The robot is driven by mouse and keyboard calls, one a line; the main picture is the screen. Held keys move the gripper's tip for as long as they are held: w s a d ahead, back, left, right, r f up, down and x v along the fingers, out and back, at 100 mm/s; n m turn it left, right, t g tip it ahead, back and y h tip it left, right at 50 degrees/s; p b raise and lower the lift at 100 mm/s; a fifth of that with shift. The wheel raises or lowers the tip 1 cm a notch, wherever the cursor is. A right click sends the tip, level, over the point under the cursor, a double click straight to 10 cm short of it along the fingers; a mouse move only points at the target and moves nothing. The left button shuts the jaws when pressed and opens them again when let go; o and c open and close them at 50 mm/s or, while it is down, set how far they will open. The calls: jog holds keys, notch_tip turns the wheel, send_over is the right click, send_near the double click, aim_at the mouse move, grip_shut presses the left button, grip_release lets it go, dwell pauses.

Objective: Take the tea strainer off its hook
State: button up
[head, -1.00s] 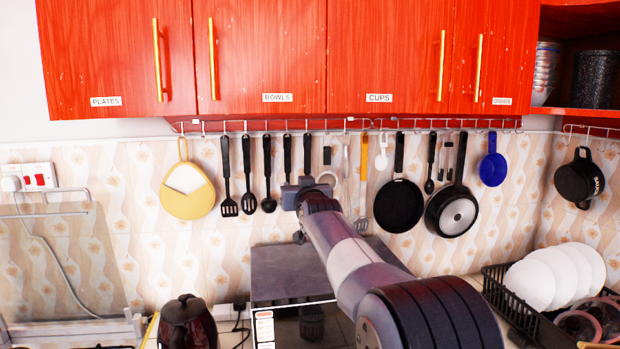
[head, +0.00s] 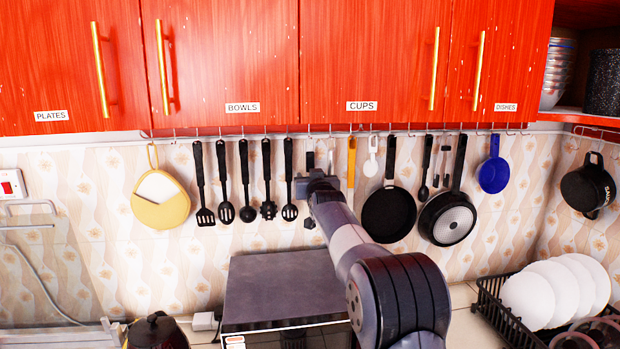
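My gripper (head: 317,183) is raised in front of the row of hanging utensils, left of the orange-handled tool (head: 351,160). Its fingers point at the wall, and I cannot see whether they are open. A short dark handle (head: 310,155) hangs from the rail just above and behind my gripper. It is probably the tea strainer's handle; its lower part is hidden by my gripper. I cannot tell whether my gripper touches it. A small white utensil (head: 371,158) hangs farther right and is fully visible.
Black utensils (head: 244,180) hang close on the left. Black pans (head: 389,213) and a blue pan (head: 494,174) hang on the right. Red cabinets (head: 230,60) are above the rail. A dark-topped oven (head: 285,282) stands below, with a dish rack (head: 492,300) at right.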

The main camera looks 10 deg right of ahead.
jog(key=shift+c, duration=0.2)
grip_shut()
dwell(0.3)
